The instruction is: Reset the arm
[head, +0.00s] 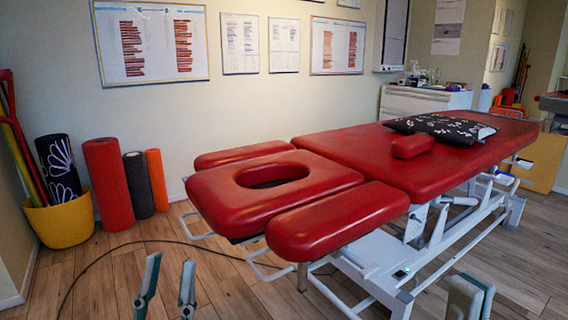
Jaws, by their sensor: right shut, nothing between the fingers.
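My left gripper (171,261) shows at the bottom left of the head view, its two fingers pointing up and spread apart. It is empty, with wooden floor between the fingers. My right gripper (470,283) shows at the bottom right, its fingers together and holding nothing. Only the fingers of both grippers are in view; the arms behind them are out of the picture. Neither gripper appears to touch anything.
A red treatment table (385,155) with a face hole fills the middle and right. A red bolster (412,146) and a dark patterned pillow (443,127) lie on it. Foam rollers (108,185) and a yellow bucket (60,222) stand left. A cable (95,262) crosses the floor.

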